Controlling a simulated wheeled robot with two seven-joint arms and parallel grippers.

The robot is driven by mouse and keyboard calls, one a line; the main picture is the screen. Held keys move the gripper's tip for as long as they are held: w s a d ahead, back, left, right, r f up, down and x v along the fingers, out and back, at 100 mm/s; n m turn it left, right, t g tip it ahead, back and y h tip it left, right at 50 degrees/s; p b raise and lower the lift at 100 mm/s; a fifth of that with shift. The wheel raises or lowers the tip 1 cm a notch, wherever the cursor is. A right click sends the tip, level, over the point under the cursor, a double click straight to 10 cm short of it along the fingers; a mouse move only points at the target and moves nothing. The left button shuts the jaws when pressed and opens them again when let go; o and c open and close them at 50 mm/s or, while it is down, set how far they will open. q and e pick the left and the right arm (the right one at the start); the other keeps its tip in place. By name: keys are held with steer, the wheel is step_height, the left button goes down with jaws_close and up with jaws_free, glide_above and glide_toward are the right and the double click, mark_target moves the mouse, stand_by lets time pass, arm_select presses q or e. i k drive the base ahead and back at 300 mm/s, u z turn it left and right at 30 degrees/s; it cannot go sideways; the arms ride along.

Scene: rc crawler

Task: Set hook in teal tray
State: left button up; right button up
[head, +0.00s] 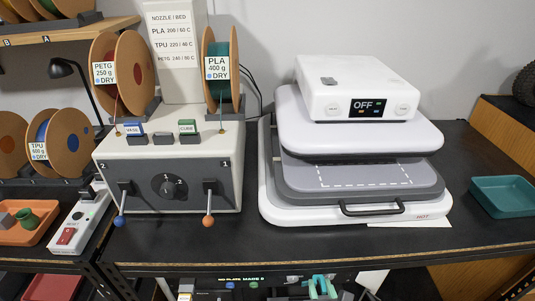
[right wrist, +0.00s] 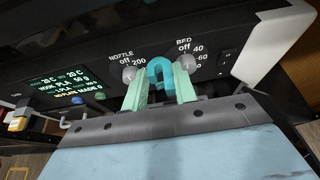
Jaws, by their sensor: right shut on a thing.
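The teal hook (right wrist: 160,70) is a small curved piece between the two mint fingers of my right gripper (right wrist: 159,86) in the right wrist view. The gripper is shut on it. In the head view my right gripper (head: 321,288) shows at the bottom edge, low in front of the bench, with the hook partly hidden between its fingers. The teal tray (head: 503,196) lies on the dark bench at the far right of the head view and looks empty. The gripper is below and left of the tray, well apart from it. My left gripper is not in view.
A white heat press (head: 355,212) reading OFF stands left of the tray. A cream and grey control box (head: 168,155) with spools stands further left. The printer's panel (right wrist: 200,65) is behind the fingers. Bench around the tray is clear; its front edge (head: 470,252) lies between.

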mark_target(514, 200)
steer(key=u, duration=0.05)
steer(key=k, duration=1)
steer(key=z, duration=0.05)
